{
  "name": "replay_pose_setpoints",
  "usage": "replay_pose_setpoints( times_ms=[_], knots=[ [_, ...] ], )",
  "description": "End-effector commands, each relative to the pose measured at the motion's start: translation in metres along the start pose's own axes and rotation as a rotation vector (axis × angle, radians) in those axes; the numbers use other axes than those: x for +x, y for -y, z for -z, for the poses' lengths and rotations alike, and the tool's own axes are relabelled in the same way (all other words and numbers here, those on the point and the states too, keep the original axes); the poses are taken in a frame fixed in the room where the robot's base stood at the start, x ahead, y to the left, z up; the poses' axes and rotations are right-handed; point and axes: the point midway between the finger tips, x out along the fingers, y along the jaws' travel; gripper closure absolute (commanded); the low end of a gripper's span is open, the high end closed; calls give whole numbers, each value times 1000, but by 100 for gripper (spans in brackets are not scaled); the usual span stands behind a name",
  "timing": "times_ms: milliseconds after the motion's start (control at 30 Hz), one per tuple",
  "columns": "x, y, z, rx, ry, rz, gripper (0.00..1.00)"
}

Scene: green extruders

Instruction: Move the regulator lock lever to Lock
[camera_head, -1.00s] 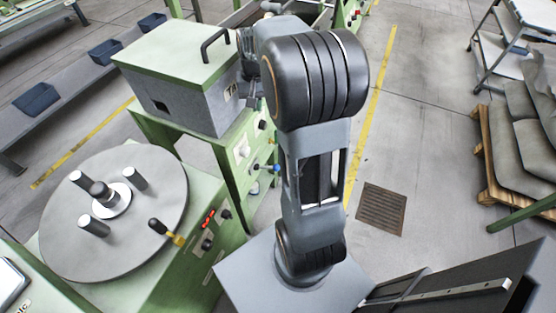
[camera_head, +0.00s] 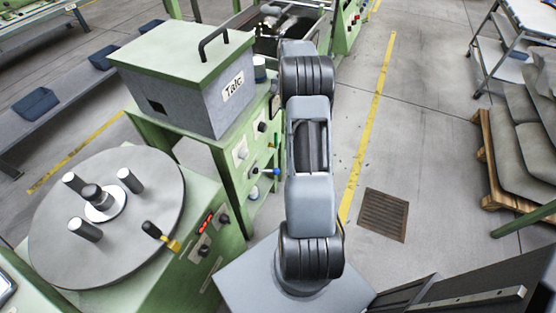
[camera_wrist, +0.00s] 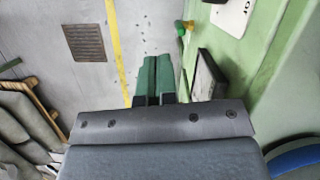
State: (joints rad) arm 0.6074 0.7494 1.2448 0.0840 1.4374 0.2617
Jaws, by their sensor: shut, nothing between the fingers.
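No part is legibly marked as the regulator lock lever. In the head view, a small lever with a blue knob (camera_head: 272,172) sticks out of the green cabinet front (camera_head: 234,196), left of my arm. Another lever with a black knob and yellow base (camera_head: 158,234) stands beside the round grey turntable. I cannot tell which is the regulator lock lever. My gripper (camera_wrist: 155,60) shows green fingers side by side, shut and empty, in the wrist view. It hangs over the floor, left of a green panel, apart from a small green-and-yellow knob (camera_wrist: 184,28). It is hidden in the head view.
A grey box with a green lid (camera_head: 180,75), labelled Talc, stands on the cabinet. The turntable (camera_head: 106,210) is at left. In the wrist view a dark-framed piece (camera_wrist: 208,75) projects from the panel close right of the fingers. The floor right of my arm is clear around a drain grate (camera_head: 383,214).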

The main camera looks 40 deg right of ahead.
Motion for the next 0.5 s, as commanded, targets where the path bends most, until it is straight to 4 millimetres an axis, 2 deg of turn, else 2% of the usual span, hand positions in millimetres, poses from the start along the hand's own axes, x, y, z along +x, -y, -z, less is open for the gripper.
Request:
replay_pose_setpoints(
  times_ms=[167,267,500],
  knots=[
    [7,0,0,-1,1,-1,100],
    [19,0,0,-1,3,-1,100],
    [67,0,-1,-1,3,-2,100]
  ],
)
